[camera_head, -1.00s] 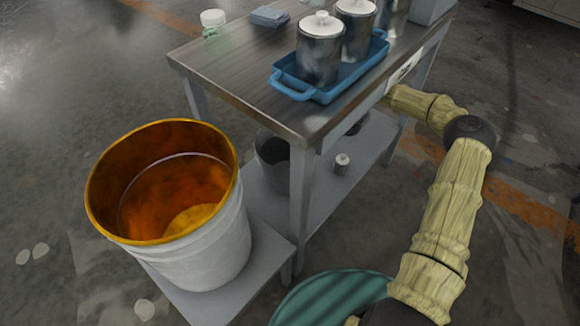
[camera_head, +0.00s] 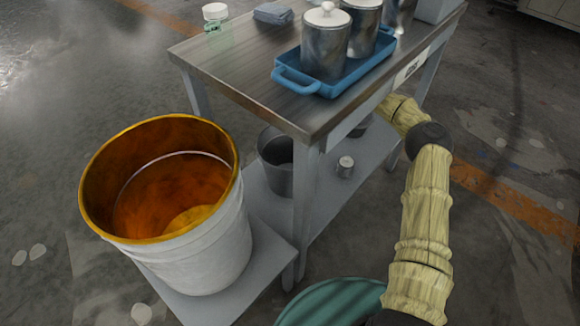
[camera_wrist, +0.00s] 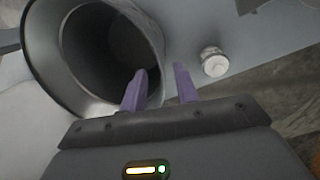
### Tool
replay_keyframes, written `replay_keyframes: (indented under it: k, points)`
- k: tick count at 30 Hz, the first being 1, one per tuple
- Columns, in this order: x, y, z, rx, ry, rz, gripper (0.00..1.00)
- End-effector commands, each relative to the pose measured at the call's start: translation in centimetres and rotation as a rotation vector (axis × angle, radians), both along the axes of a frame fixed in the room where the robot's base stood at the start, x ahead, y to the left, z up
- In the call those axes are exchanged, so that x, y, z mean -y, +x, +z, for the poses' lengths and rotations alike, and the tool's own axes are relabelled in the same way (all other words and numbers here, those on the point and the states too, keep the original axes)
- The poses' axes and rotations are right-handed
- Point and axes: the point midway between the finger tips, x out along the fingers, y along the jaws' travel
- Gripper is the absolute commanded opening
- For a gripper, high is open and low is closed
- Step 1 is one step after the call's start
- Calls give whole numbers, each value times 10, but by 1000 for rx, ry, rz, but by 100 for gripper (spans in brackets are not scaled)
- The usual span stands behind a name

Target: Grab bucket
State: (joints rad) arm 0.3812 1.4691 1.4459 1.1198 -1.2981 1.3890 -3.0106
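A grey metal bucket (camera_head: 276,162) stands on the lower shelf under the table, partly hidden by the table top and leg. In the wrist view the bucket (camera_wrist: 158,40) is large, with its dark opening facing the camera. My gripper (camera_wrist: 160,70) is open at its near right rim. The left finger overlaps the opening and the right finger is outside the wall. I cannot tell whether either touches it. In the head view my gripper is hidden behind the table. A larger white bucket (camera_head: 200,262) with an orange inside stands on a low grey step at left.
A small lidded jar (camera_head: 345,167) stands on the shelf right of the metal bucket; the wrist view shows it too (camera_wrist: 214,62). A blue tray (camera_head: 297,90) with metal canisters is on the table (camera_head: 235,75). A green drum (camera_head: 335,305) is near the front.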

Motion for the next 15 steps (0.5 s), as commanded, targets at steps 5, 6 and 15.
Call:
replay_keyframes:
  k: [5, 6, 15]
  points:
    - [-1, 0, -5, 2, 1, 0, 31]
    - [-1, 0, -5, 1, 1, -1, 31]
    - [-5, 1, -21, 1, 1, 0, 31]
